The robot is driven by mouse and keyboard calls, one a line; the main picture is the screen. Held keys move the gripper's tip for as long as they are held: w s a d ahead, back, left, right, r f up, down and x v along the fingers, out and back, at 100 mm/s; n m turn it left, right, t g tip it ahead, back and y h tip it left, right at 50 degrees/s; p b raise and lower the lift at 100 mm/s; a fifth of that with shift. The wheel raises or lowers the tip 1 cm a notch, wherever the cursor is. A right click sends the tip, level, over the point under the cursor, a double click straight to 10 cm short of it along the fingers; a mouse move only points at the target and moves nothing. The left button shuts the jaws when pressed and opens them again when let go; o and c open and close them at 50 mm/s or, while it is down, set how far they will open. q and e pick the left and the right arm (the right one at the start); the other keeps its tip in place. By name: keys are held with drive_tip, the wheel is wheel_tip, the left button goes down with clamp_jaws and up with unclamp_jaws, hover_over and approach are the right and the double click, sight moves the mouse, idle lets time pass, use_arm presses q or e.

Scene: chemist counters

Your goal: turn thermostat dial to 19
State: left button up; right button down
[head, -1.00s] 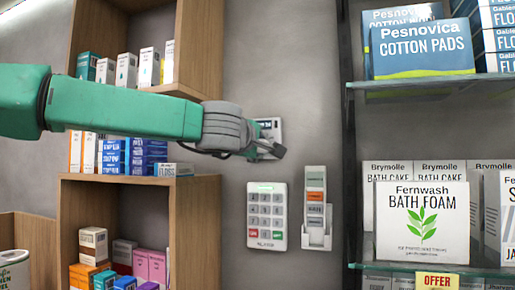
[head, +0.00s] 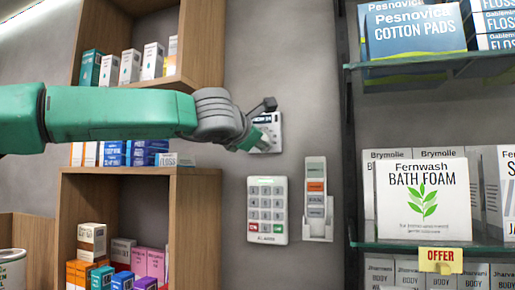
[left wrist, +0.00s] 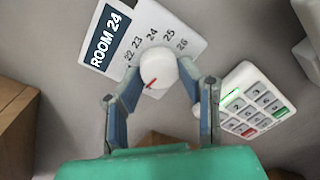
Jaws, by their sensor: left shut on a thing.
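The thermostat (head: 276,141) is a small white panel on the grey wall in the head view. In the left wrist view the thermostat (left wrist: 166,17) shows a dark label reading ROOM 24 and the scale numbers 22 to 26. Its round white dial (left wrist: 159,66) has a red mark, which points down-left in that view, away from those numbers. The rest of the scale is hidden or unreadable. My left gripper (head: 254,141) is at the thermostat. In the left wrist view its two fingers (left wrist: 160,84) are closed on the dial, one on either side. My right gripper is out of view.
A white keypad (head: 267,209) and a holder with coloured strips (head: 317,205) are on the wall below. Wooden shelves (head: 195,200) with boxes stand on the left. Glass shelves (head: 420,246) with bath foam and cotton pads stand on the right.

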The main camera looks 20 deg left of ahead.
use_arm(q)
drive_tip(key=n+b, duration=0.3)
drive_tip(key=n, duration=0.1)
drive_tip(key=shift+f, duration=0.2)
drive_tip(key=shift+r+n, duration=0.15)
drive_tip(key=shift+n, duration=0.25)
drive_tip(key=o, duration=1.1)
drive_tip(key=shift+w, duration=0.2)
drive_tip(key=shift+o, duration=0.2)
drive_tip(key=shift+w, duration=0.15)
drive_tip(key=shift+h, duration=0.3)
drive_tip(key=shift+s, duration=0.2)
